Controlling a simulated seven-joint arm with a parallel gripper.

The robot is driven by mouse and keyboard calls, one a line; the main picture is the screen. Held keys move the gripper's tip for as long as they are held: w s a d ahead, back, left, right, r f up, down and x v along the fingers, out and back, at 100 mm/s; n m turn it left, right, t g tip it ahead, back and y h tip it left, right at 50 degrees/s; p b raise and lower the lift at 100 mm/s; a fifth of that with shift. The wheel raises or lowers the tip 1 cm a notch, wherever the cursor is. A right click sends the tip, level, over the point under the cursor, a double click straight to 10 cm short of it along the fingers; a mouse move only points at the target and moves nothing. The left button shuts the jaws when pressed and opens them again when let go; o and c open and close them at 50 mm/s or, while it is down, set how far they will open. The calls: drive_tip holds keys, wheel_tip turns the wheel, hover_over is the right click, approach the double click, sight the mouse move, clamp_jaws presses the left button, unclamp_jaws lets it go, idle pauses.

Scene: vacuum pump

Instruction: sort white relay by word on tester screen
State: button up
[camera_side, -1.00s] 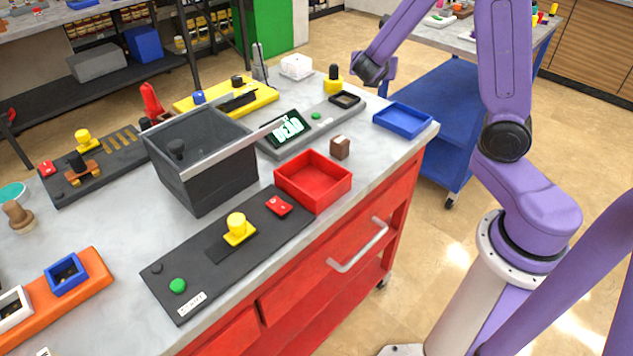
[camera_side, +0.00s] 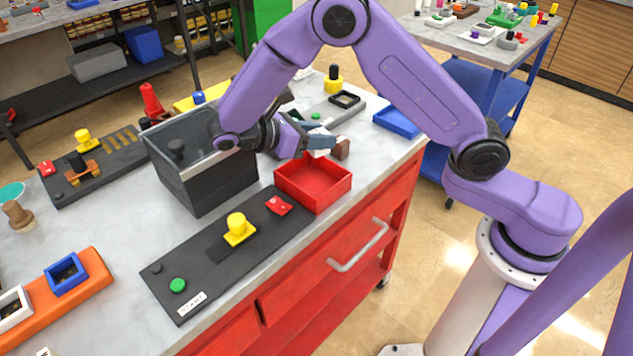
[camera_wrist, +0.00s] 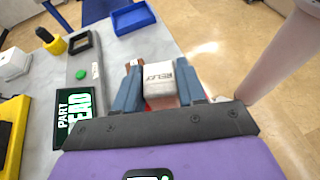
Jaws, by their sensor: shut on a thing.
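My gripper (camera_side: 318,142) is shut on the white relay (camera_wrist: 160,84), which has dark lettering on its top. A bit of the relay (camera_side: 319,152) shows in the side view, held above the far rim of the red tray (camera_side: 313,200). The tester screen (camera_wrist: 75,117) shows "PART" and large letters ending in "EAD" in the wrist view; my arm mostly covers it in the side view. The tester's black-framed socket (camera_side: 345,99) looks empty. The blue tray (camera_side: 398,121) stands at the bench's far right corner and looks empty.
A small brown block (camera_side: 341,148) stands close by my gripper, beyond the red tray. A grey open bin (camera_side: 205,175) stands left of the red tray. A dark panel (camera_side: 215,262) with a yellow knob lies in front.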

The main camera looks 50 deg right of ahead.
sight(288, 180)
drive_tip(key=shift+f, duration=2.85)
drive_tip(key=o, duration=1.2)
drive_tip(key=shift+o, duration=0.2)
drive_tip(key=shift+v, duration=3.75)
drive_tip(key=s+d+r+t+y, duration=0.1)
drive_tip(key=s+d+r+y, duration=0.1)
drive_tip(key=s, duration=0.7)
drive_tip(key=s+d+r+m+t+y, duration=0.1)
drive_tip(key=s+d+r+y, duration=0.1)
drive_tip(key=s+d+y, duration=0.2)
drive_tip(key=s+d+r+m+t+y, duration=0.1)
drive_tip(key=s+y, duration=0.6)
drive_tip(key=s, duration=0.7)
drive_tip(key=d+r, duration=0.1)
drive_tip(key=d, duration=0.1)
drive_tip(key=shift+d+r+t+y, duration=0.2)
drive_tip(key=shift+d+t+y, duration=0.1)
drive_tip(key=shift+t, duration=0.1)
